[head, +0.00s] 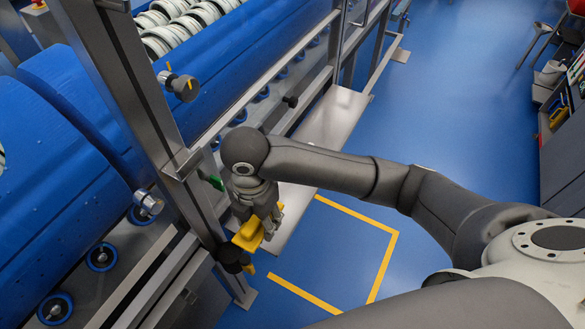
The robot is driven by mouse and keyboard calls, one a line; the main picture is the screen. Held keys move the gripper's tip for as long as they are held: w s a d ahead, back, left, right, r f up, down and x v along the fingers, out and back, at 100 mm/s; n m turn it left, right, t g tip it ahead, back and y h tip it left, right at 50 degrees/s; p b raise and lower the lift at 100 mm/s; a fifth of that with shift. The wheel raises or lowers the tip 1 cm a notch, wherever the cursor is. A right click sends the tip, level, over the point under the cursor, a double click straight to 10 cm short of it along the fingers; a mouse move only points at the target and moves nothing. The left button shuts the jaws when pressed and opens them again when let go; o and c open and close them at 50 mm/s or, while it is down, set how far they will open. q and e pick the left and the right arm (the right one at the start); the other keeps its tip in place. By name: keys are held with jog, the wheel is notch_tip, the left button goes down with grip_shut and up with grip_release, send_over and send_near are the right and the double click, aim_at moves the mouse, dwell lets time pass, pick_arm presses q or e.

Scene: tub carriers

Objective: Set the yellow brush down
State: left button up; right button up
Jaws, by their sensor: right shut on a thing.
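The yellow brush (249,234) is at the lower middle of the head view, beside the metal frame of the blue machine. My right gripper (262,221) points down and is shut on the brush. The gripper covers part of it. The brush shows over the near end of a flat grey metal plate (327,125). I cannot tell whether the brush touches anything below it. My left gripper is not in view.
A metal frame post (128,90) and blue rollers (60,120) stand on the left. A dark knob (232,256) sits just below the brush. Yellow tape (384,262) marks an open patch of blue floor. A cabinet (563,150) stands at far right.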

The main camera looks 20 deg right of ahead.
jog(key=w+d+f, duration=0.2)
jog(key=w, duration=0.1)
jog(key=w+d+f, duration=0.2)
jog(key=w+f, duration=0.1)
jog(key=w+d+f, duration=0.2)
jog(key=w+f, duration=0.1)
jog(key=shift+w, duration=0.2)
jog(key=shift+w+d+f, duration=0.25)
jog(key=shift+w+f, duration=0.1)
jog(key=shift+f, duration=0.05)
jog(key=shift+w+d+f, duration=0.1)
jog(key=shift+f, duration=0.05)
notch_tip(320, 180, down, 3)
jog(key=shift+w+f, duration=0.1)
jog(key=shift+f, duration=0.05)
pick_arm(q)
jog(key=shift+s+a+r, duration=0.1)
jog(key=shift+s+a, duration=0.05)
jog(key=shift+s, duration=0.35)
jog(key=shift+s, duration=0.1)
pick_arm(e)
jog(key=o, duration=0.9)
